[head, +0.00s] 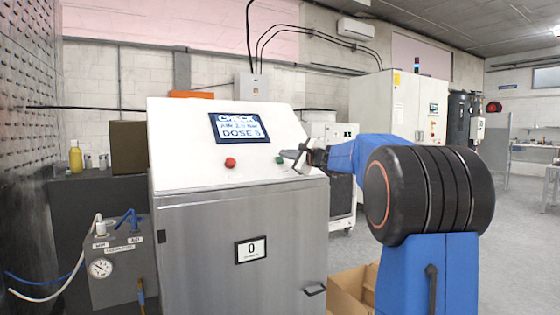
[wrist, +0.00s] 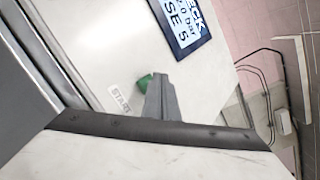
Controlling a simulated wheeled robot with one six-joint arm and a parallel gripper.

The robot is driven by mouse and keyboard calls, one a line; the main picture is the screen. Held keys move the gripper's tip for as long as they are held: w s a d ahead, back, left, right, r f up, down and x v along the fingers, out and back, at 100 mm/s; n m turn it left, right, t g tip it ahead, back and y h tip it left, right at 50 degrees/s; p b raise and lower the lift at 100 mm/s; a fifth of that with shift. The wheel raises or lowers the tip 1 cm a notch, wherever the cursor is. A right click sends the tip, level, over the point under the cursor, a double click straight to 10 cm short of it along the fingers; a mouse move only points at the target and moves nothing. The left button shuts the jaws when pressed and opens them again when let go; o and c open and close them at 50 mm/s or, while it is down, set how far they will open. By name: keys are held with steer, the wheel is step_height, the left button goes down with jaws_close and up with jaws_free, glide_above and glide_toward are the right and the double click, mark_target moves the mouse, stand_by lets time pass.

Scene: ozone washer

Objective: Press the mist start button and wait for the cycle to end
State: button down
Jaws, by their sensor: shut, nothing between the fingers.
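The washer (head: 240,235) is a steel cabinet with a white sloped top panel. Its screen (head: 239,127) reads "CHECK", an air line in bar, and "DOSE S"; part of it shows in the wrist view (wrist: 182,22). A red button (head: 230,162) sits below the screen. The green button (head: 279,160) is to its right, and in the wrist view it is beside a START label (wrist: 120,101). My gripper (head: 296,158) is shut and empty. In the wrist view its fingertips (wrist: 157,80) overlap the edge of the green button (wrist: 144,81); I cannot tell whether they touch it.
A gauge box (head: 115,262) with blue and white hoses stands left of the washer. An open cardboard box (head: 347,290) is on the floor at its right. A white electrical cabinet (head: 398,100) stands behind. Open floor lies to the right.

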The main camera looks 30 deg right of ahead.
stand_by(0.3)
steer(key=s+r, duration=0.3)
steer(key=shift+s+d+r, duration=0.1)
steer(key=shift+s+r, duration=0.2)
stand_by(0.9)
steer(key=s+a+f+n+g+y, duration=0.1)
steer(key=s+a+f+n+g, duration=0.4)
steer(key=s+a+f, duration=0.55)
steer(key=s+a+f+n+g+y, duration=0.1)
steer(key=s+a+f+n+g, duration=0.2)
steer(key=s+a+f+n, duration=0.7)
steer(key=s+a+f+n+g+h, duration=0.1)
steer(key=s+f+n, duration=0.3)
steer(key=s+f, duration=0.7)
steer(key=s+a+f+n+g+h, duration=0.1)
steer(key=s+f+n+g+h, duration=0.3)
steer(key=s+f, duration=0.7)
steer(key=s, duration=0.7)
steer(key=shift+s, duration=0.3)
stand_by(1.0)
